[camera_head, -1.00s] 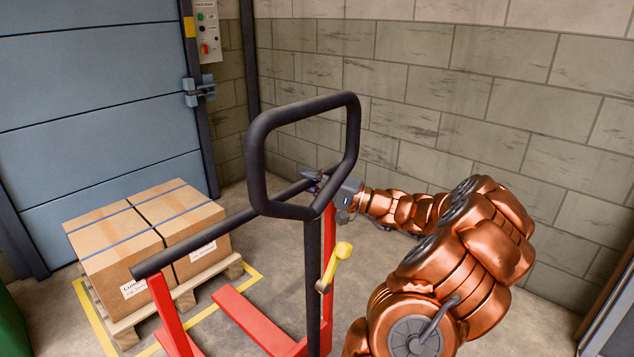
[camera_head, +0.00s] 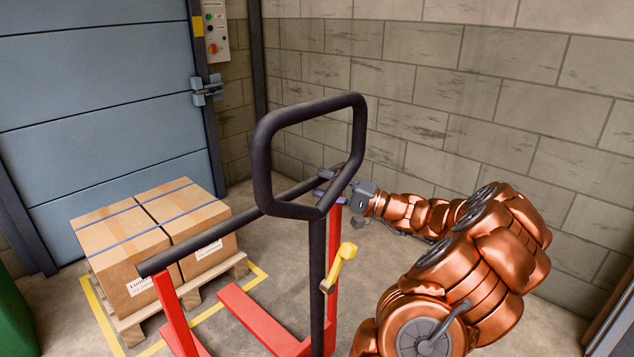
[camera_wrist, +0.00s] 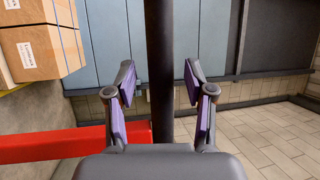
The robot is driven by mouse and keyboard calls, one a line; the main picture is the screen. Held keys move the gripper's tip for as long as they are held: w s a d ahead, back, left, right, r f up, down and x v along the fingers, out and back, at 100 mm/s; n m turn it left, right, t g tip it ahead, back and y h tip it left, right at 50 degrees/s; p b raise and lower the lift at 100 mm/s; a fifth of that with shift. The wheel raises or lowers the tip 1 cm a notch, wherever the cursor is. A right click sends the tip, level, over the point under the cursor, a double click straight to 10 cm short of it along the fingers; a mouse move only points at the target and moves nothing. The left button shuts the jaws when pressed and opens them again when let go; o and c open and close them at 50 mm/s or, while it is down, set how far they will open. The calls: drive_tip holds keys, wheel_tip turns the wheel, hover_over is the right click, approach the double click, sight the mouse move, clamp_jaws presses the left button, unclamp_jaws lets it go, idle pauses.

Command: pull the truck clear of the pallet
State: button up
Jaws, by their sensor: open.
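The red pallet truck (camera_head: 250,318) stands in the middle of the head view, with a black handle loop (camera_head: 262,170), a black crossbar (camera_head: 205,244) and a yellow lever (camera_head: 342,265). The wooden pallet (camera_head: 240,266) carries two strapped cartons (camera_head: 125,250) at left. The visible fork tip lies on the floor just outside the pallet, near the yellow line; the other fork is partly hidden. My gripper (camera_head: 328,187) is open at the crossbar's right end. In the wrist view, the black bar (camera_wrist: 160,60) passes between the spread purple-padded fingers (camera_wrist: 160,92), with gaps on both sides.
A yellow floor outline (camera_head: 255,285) surrounds the pallet. A blue shutter door (camera_head: 90,110) and a control box (camera_head: 215,35) are behind. A block wall (camera_head: 440,100) runs along the back right. A green object (camera_head: 12,315) stands at far left.

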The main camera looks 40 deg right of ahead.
drive_tip(key=v, duration=0.9)
drive_tip(key=shift+s, duration=0.2)
drive_tip(key=shift+d, duration=0.1)
